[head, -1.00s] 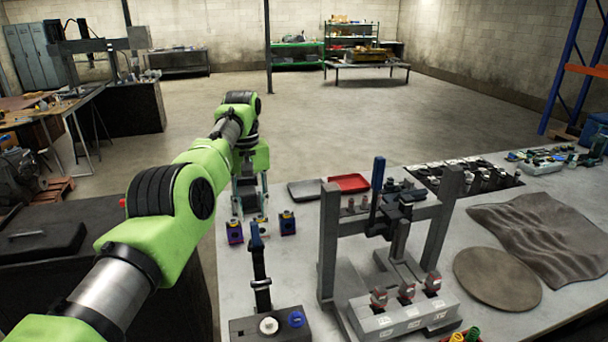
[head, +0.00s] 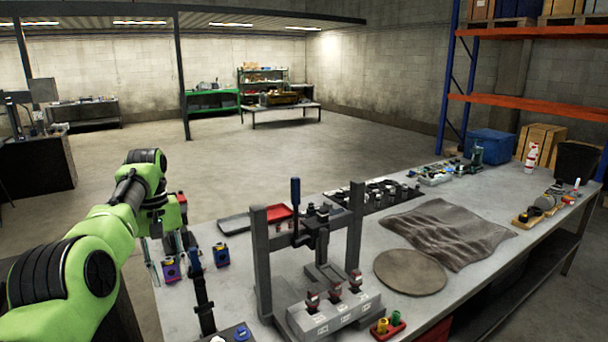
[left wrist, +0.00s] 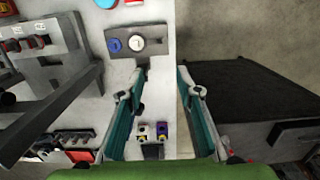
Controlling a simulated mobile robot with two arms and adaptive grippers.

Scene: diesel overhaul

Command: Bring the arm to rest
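My left arm (head: 88,262) comes in from the left in the head view and reaches over the near left end of the workbench (head: 365,250). Its left gripper (head: 168,254) points down above small purple-and-blue blocks (head: 221,255). In the left wrist view the two teal fingers of the left gripper (left wrist: 160,85) stand wide apart with nothing held. Two small blocks (left wrist: 161,132) show between them, lower down on the bench. My right gripper is in no view.
A grey press frame (head: 262,265) with a blue handle stands close right of the arm. A red tray (head: 279,213), a round brown mat (head: 410,271) and a crumpled cloth (head: 448,232) lie on the bench. Open floor (head: 300,155) lies beyond.

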